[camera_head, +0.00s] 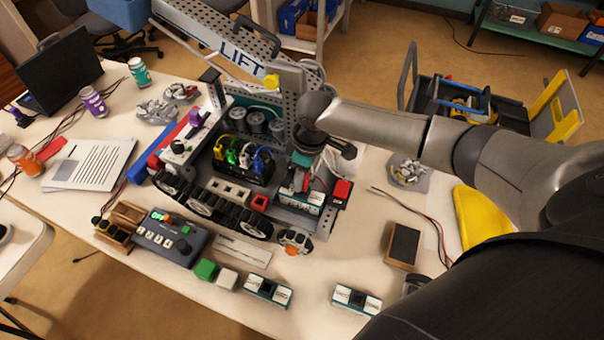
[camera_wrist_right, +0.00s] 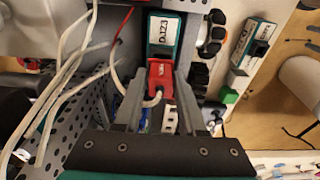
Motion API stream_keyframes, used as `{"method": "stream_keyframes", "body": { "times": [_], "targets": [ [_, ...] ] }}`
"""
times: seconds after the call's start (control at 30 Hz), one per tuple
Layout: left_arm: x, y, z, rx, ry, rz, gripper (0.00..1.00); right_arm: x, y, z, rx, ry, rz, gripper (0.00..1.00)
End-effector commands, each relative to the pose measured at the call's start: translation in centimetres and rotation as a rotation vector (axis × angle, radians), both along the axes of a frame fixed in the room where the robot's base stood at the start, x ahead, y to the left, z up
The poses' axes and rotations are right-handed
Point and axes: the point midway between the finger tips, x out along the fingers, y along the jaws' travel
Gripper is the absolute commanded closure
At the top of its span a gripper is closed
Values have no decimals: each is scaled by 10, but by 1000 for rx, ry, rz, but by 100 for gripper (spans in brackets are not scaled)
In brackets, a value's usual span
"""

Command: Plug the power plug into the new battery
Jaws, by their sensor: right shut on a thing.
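The robot chassis (camera_head: 215,210) stands on the table with its tracks toward me. A teal and white battery (camera_head: 302,199) sits in its right-hand bay; in the right wrist view the battery (camera_wrist_right: 164,34) is labelled D.123. My right gripper (camera_head: 308,172) is above this bay, pointing down. In the wrist view its fingers (camera_wrist_right: 158,90) are shut on the red power plug (camera_wrist_right: 160,72), with a cable curling beneath. The plug lines up with the battery's near end and looks very close; I cannot tell whether it is seated. My left gripper is not in view.
Two more teal and white batteries (camera_head: 267,291) (camera_head: 357,299) lie at the table's front edge. A grey control box (camera_head: 168,240) and a dark block (camera_head: 403,245) flank the chassis. White cables (camera_wrist_right: 62,70) and a perforated wall (camera_wrist_right: 110,30) are left of the plug in the wrist view.

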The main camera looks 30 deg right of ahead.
Motion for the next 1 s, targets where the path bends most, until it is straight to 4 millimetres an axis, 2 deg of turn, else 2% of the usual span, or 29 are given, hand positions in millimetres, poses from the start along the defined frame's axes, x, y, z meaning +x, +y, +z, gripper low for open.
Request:
{"method": "stream_keyframes", "body": {
  "times": [1.0],
  "targets": [
    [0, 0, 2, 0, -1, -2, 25, -1, 0, -8, 1, 1, 0, 100]
  ]
}}
